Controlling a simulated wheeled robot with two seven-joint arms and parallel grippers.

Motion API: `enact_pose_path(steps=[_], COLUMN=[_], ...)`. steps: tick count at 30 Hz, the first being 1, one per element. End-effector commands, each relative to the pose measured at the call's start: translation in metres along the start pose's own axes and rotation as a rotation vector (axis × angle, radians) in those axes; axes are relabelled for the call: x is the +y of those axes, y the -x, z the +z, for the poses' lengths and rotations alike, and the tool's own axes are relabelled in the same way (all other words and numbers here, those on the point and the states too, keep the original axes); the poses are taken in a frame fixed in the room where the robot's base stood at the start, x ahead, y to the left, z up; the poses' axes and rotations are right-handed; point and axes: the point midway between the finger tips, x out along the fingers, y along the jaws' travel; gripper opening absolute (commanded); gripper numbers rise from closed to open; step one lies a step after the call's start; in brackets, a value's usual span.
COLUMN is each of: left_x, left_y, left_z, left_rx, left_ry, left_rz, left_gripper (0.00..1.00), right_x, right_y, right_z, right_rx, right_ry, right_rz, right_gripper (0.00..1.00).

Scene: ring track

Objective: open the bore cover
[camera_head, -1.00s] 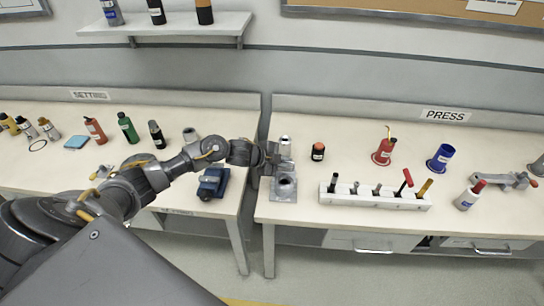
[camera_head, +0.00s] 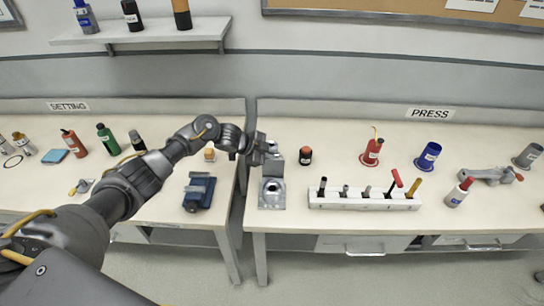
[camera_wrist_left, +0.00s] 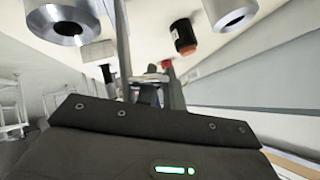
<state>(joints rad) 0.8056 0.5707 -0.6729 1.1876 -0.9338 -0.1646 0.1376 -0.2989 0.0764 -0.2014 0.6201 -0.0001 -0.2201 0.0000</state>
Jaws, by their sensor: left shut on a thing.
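A grey metal fixture with an upright round bore (camera_head: 272,190) stands on a square plate at the left end of the press bench. Its dark opening faces up and shows uncovered; it also shows at the upper left of the left wrist view (camera_wrist_left: 62,22). My left gripper (camera_head: 268,155) is just behind the bore, low over the bench. In the left wrist view its fingers (camera_wrist_left: 148,75) are shut on a small part of the bore cover, mostly hidden between them. The cover's exact tilt cannot be told. My right gripper is not in view.
A black bottle with an orange top (camera_head: 305,155) stands close to the right of my gripper. A white rack (camera_head: 345,202) with several tools lies to the right. A blue vise-like block (camera_head: 199,193) sits on the setting bench, across a narrow gap.

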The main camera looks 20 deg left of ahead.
Motion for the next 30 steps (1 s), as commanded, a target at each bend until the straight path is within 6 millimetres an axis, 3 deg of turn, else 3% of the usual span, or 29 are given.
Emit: enact_pose_path(steps=[17,18,19,30], left_x=[-0.0012,-0.0013,-0.0012,-0.0006], left_y=[-0.0008,-0.0008,-0.0007,0.0067], left_z=[-0.0032,-0.0031,-0.0029,0.0022], left_rx=[0.010,0.010,0.009,0.002], left_ry=[-0.003,-0.003,-0.003,0.000], left_rz=[-0.005,-0.005,-0.005,-0.005], left_gripper=[0.00,0.13,0.17,0.18], right_x=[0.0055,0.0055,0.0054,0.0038], right_y=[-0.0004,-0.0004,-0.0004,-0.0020], right_z=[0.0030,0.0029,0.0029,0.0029], right_rx=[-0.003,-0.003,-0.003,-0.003], right_ry=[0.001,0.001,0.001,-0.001], right_rz=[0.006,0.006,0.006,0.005], right_gripper=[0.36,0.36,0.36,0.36])
